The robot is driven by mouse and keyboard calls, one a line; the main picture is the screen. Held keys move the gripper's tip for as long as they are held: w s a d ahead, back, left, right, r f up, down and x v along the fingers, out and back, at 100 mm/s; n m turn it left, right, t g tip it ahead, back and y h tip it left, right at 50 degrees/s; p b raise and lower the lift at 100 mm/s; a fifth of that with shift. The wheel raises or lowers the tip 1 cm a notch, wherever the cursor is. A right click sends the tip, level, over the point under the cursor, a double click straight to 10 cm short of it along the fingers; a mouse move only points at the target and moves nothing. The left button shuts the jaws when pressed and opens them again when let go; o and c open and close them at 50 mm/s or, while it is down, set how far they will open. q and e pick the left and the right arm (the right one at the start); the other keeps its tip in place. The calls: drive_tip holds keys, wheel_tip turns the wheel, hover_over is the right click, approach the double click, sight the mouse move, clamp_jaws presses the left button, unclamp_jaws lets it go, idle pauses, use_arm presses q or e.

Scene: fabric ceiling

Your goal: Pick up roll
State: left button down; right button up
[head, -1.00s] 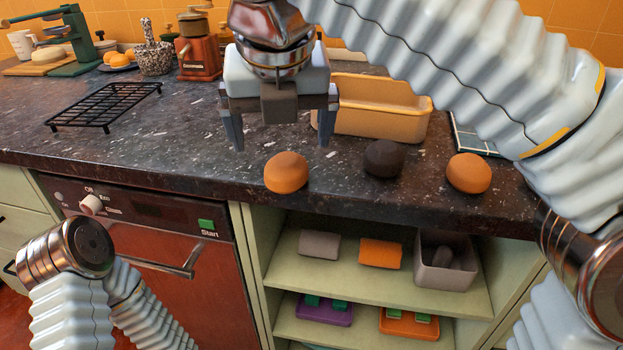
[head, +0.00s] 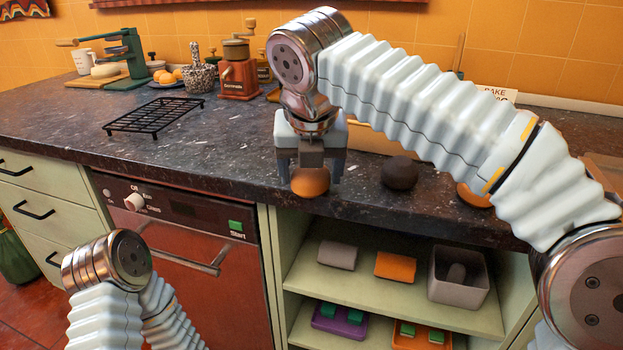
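A round orange-brown roll (head: 310,183) sits near the counter's front edge. My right gripper (head: 311,177) is directly above it, pointing down, with one finger on each side of the roll. The fingers look open, with a small gap to the roll; the roll's top is hidden by the gripper. A dark brown roll (head: 399,173) sits to the right. Another orange-brown roll (head: 472,195) lies farther right, partly hidden by my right arm. My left gripper is out of view.
A tan loaf tin (head: 372,139) stands behind the gripper, mostly hidden. A black wire rack (head: 153,116) lies to the left, with a grinder (head: 238,78) behind it. The dark counter (head: 225,140) is clear between rack and gripper. Open shelves (head: 390,292) are below.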

drive_tip(key=c, duration=0.6)
drive_tip(key=shift+r, duration=0.1)
